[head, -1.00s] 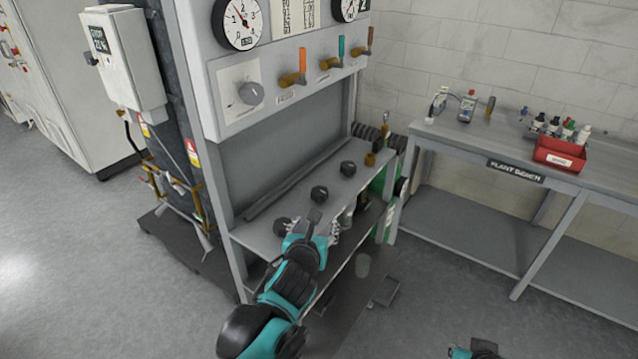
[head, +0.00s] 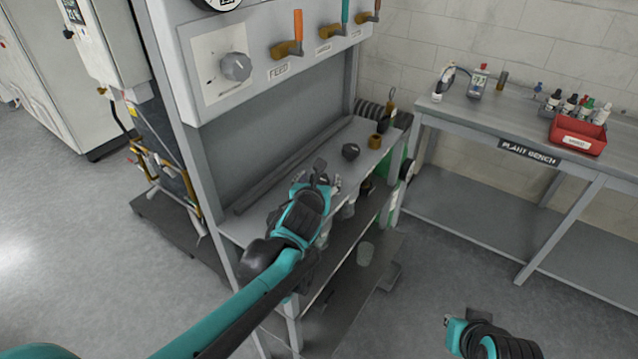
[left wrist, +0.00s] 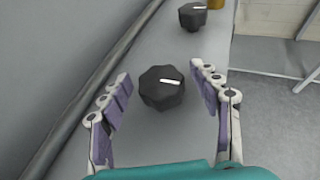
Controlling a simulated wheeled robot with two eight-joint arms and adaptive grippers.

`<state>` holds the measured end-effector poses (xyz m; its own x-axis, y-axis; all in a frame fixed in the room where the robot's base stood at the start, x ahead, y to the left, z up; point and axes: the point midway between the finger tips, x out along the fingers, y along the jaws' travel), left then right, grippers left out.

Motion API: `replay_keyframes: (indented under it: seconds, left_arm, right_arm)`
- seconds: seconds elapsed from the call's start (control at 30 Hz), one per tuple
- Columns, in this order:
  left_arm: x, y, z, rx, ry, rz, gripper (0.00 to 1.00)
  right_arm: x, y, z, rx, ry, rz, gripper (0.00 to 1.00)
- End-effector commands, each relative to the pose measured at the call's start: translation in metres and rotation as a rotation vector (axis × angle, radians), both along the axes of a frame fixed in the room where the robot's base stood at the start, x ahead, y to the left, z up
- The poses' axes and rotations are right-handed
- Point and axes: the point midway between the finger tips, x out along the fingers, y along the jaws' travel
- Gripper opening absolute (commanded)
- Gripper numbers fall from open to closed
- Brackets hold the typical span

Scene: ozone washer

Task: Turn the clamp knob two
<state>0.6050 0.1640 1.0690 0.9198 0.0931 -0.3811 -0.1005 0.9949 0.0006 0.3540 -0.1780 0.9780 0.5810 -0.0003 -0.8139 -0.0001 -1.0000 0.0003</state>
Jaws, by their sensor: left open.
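A black faceted clamp knob (left wrist: 162,90) with a white mark on top sits on the grey ledge. In the left wrist view it lies between the two fingers of my left gripper (left wrist: 160,76), which is open with a gap on both sides. A farther black knob (left wrist: 192,16) shows beyond it; in the head view this one (head: 350,151) stands clear on the ledge.
The grey ledge (head: 330,139) has a long dark bar along its back. A panel with a grey dial (head: 236,67) and coloured-handled valves is above it. A brass fitting (head: 375,141) stands at the far end. A bench with a red bin (head: 578,138) is at right.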

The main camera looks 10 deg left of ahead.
Motion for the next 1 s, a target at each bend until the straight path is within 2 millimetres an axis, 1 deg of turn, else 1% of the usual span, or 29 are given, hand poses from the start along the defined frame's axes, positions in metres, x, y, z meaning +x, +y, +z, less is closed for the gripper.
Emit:
replay_keyframes:
  seconds: [0.1,0.3,0.33,0.37,0.4,0.47,0.5,0.53,0.8,1.0]
  left_arm:
    - [0.0046,0.0005,-0.0020,0.000,0.000,0.000,0.63]
    - [0.0046,0.0006,-0.0015,0.000,0.000,0.000,0.63]
    - [0.0046,0.0006,-0.0015,0.000,0.000,0.000,0.60]
    - [0.0046,0.0006,-0.0015,0.000,0.000,0.000,0.52]
    - [0.0045,0.0006,-0.0014,0.000,0.000,0.000,0.42]
    - [0.0044,0.0005,-0.0015,0.000,0.000,0.000,0.26]
    - [0.0044,0.0005,-0.0015,0.000,0.000,0.000,0.15]
    - [0.0044,0.0006,-0.0015,0.000,0.000,0.000,0.12]
    - [0.0044,0.0002,-0.0016,0.000,0.001,0.011,0.12]
    - [0.0044,-0.0008,-0.0013,0.002,0.002,0.064,0.12]
  right_arm:
    - [0.0000,0.0000,-0.0020,0.000,0.000,0.000,0.00]
    - [0.0000,0.0000,-0.0014,0.000,0.000,0.000,0.00]
    - [0.0000,0.0000,-0.0014,0.000,0.000,0.000,0.00]
    - [0.0000,0.0000,-0.0014,0.000,0.000,0.000,0.00]
    - [0.0000,0.0000,-0.0014,0.000,0.000,0.000,0.00]
    - [0.0000,0.0000,-0.0014,0.000,0.000,0.000,0.00]
    - [0.0000,0.0000,-0.0014,0.000,0.000,0.000,0.00]
    - [0.0000,0.0000,-0.0014,0.000,0.000,0.000,0.00]
    - [0.0000,0.0000,-0.0010,0.000,0.000,0.000,0.00]
    - [0.0000,0.0000,0.0011,0.000,0.000,0.000,0.00]
